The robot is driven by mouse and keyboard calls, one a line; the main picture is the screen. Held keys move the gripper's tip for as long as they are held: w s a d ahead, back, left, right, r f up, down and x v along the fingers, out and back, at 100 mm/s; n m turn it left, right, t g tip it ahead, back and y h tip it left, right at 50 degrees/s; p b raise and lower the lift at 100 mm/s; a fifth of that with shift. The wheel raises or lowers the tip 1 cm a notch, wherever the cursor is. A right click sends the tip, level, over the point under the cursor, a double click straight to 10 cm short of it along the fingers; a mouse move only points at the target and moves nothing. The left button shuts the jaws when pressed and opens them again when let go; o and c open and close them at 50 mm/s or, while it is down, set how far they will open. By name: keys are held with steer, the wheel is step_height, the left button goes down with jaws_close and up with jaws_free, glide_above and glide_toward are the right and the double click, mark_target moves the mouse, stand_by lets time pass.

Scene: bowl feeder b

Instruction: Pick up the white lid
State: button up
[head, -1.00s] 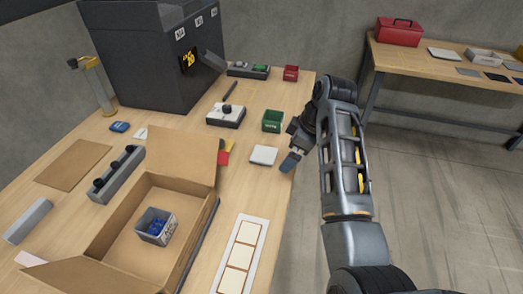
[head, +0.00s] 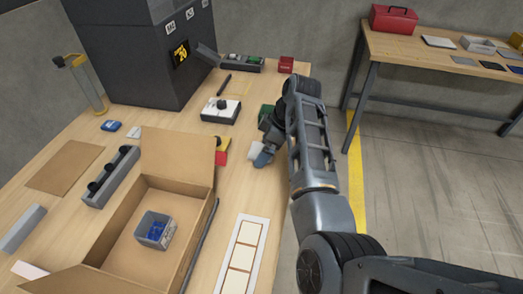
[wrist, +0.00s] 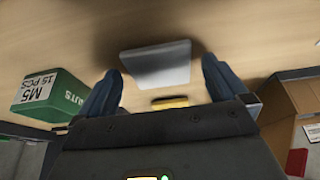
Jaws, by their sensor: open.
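The white lid (wrist: 158,63) is a flat, pale square lying on the wooden table. In the head view the lid (head: 255,150) is partly hidden by my gripper (head: 264,158), which is low over the table at the lid's right side. I cannot tell whether a finger touches the lid.
A green box (wrist: 48,97) stands close to my gripper; it is partly hidden in the head view (head: 266,112). An open cardboard box (head: 180,195) holds a grey bin (head: 155,230) with blue items. A yellow and red item (head: 221,152) lies left of the lid.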

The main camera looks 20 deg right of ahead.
steer(key=shift+f, duration=0.2)
steer(key=c, duration=1)
steer(key=shift+c, duration=0.3)
steer(key=shift+r, duration=0.15)
